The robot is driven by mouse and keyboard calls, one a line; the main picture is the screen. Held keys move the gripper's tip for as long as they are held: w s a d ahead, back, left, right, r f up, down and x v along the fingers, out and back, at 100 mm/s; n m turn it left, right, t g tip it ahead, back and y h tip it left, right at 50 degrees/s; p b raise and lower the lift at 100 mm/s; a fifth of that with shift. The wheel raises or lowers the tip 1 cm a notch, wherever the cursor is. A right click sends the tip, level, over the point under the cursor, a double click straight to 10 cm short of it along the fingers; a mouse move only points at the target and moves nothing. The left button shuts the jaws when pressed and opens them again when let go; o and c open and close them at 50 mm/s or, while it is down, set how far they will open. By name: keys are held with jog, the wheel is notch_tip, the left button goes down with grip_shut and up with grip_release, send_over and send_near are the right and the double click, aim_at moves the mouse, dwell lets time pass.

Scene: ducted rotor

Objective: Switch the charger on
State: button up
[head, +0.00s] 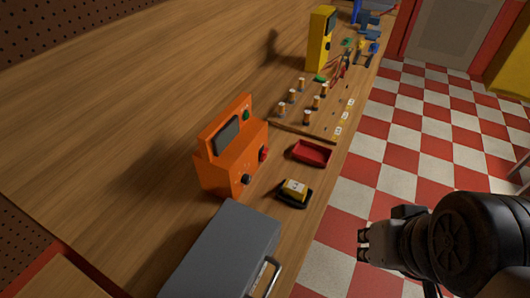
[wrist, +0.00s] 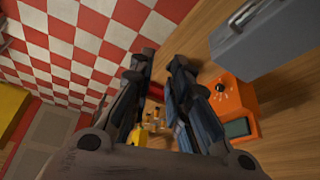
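An orange box-shaped unit (head: 230,158) stands on the wooden bench in the head view. My gripper (head: 362,245) is out past the bench's edge, over the floor, apart from both. In the wrist view its fingers (wrist: 162,60) are spread and empty, with the orange unit (wrist: 232,104) to their right.
A grey case with a handle (head: 222,252) stands near me on the bench. A red tray (head: 312,153) lies beyond the black base. Several small posts, tools and a yellow unit (head: 320,40) stand farther along. The checkered floor (head: 400,150) beside the bench is clear.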

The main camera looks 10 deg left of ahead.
grip_shut()
dwell(1.3)
